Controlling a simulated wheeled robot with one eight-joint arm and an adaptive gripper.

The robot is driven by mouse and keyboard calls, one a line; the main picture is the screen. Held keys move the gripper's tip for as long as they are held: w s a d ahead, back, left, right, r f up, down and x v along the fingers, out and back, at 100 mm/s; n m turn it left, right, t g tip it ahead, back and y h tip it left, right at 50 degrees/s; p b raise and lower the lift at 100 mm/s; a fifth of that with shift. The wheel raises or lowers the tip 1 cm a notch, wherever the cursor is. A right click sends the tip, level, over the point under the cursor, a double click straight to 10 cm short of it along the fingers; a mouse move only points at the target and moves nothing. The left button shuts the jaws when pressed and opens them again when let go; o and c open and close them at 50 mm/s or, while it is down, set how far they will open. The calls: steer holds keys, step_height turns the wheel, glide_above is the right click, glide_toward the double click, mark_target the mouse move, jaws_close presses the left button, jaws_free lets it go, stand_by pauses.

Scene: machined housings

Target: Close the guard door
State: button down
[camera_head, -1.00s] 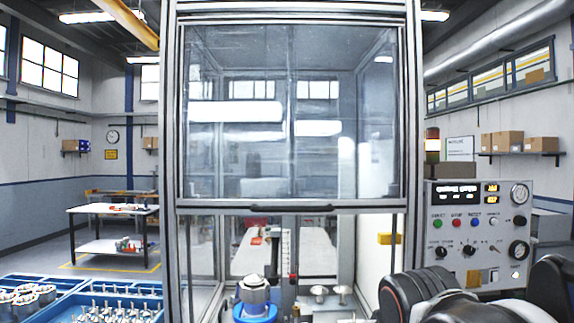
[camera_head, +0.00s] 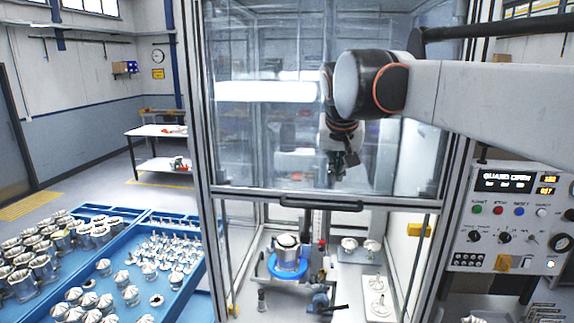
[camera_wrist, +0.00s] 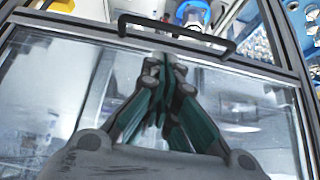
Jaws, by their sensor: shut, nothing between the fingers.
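The guard door (camera_head: 262,150) is a clear sliding panel in a metal frame, raised over the upper part of the cell, with the space below it open. Its black handle (camera_head: 320,203) runs along the bottom rail. My gripper (camera_head: 337,172) is shut and empty, in front of the panel and above the handle in the head view. In the wrist view my gripper (camera_wrist: 163,62) points toward the bottom rail, with the handle (camera_wrist: 178,36) just beyond the fingertips. I cannot tell whether they touch the panel.
Inside the cell a housing sits on a blue fixture (camera_head: 287,262), with metal parts beside it. The control panel (camera_head: 510,215) at right reads "GUARD OPEN". Blue trays (camera_head: 180,290) of parts stand at left. A workbench (camera_head: 158,135) stands behind.

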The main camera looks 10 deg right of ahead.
step_height(320, 180, up, 3)
steer(key=w+p, duration=0.1)
steer(key=w, duration=0.1)
steer(key=p, duration=0.2)
glide_toward(331, 192)
steer(key=f, duration=0.2)
steer(key=w+f, duration=0.1)
steer(key=shift+f+p, duration=0.35)
steer(key=shift+f, duration=0.05)
steer(key=shift+s+a+f, duration=0.1)
steer(key=shift+s+f, duration=0.25)
steer(key=shift+f, duration=0.65)
